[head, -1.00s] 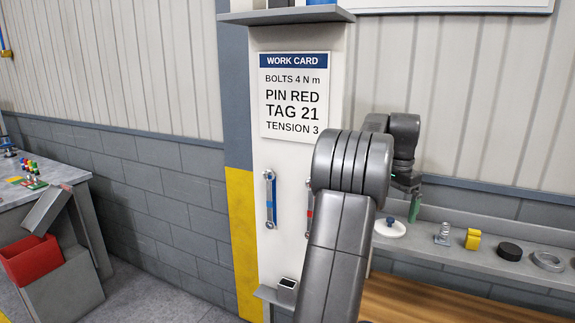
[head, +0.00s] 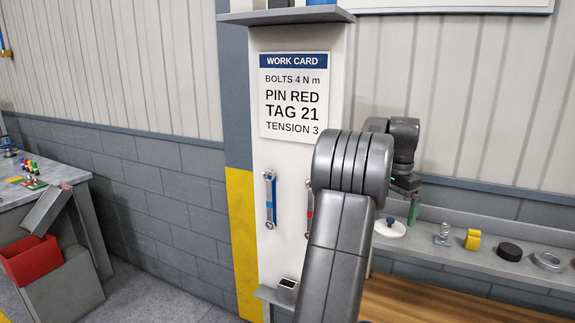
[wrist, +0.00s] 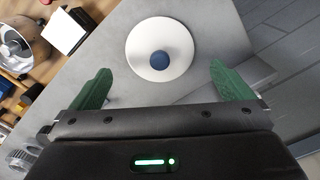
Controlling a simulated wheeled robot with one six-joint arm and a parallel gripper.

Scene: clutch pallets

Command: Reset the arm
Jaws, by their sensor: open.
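My gripper (wrist: 160,88) is open and empty in the wrist view, its two green fingers spread wide. A white disc with a blue knob (wrist: 160,49) lies on the grey shelf beyond the fingertips, framed between them and apart from them. In the head view my arm rises in front of the work card post and bends right. Its green fingertip (head: 413,211) shows just above the shelf, near the white disc (head: 389,230). The rest of the gripper is partly hidden behind my arm there.
The grey shelf (head: 470,224) also holds a small metal part (head: 442,235), a yellow part (head: 473,240), a black disc (head: 509,251) and a metal ring (head: 548,261). A work card (head: 293,96) and a blue-marked wrench (head: 270,199) hang on the post. A red bin (head: 32,260) stands left.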

